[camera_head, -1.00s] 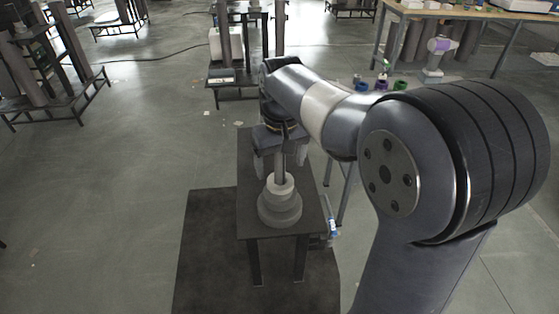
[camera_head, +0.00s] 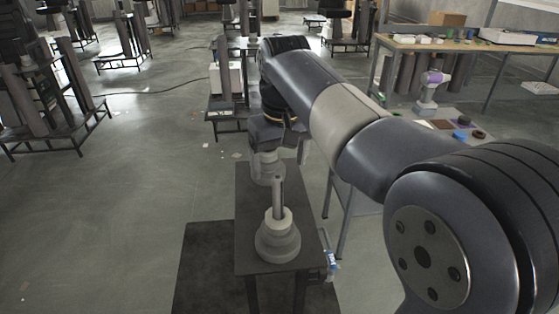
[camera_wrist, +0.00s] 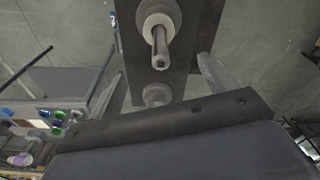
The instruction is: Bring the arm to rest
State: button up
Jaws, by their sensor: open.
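My gripper (camera_head: 284,158) hangs over the far end of a small dark table (camera_head: 243,225), beyond an upright post (camera_head: 279,198). The post stands in a stepped grey round stack (camera_head: 278,242).
A long workbench (camera_head: 470,47) with several items is at the back right. A purple and white device (camera_head: 430,88) stands before it. A black stand with a white box (camera_head: 227,78) is behind my gripper. Open floor (camera_head: 150,190) lies to the left.

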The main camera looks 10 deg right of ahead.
aim_at(279, 197)
jog(key=shift+g, duration=0.4)
jog(key=f, duration=1)
jog(key=shift+w+f, duration=0.15)
jog(key=shift+w, duration=0.05)
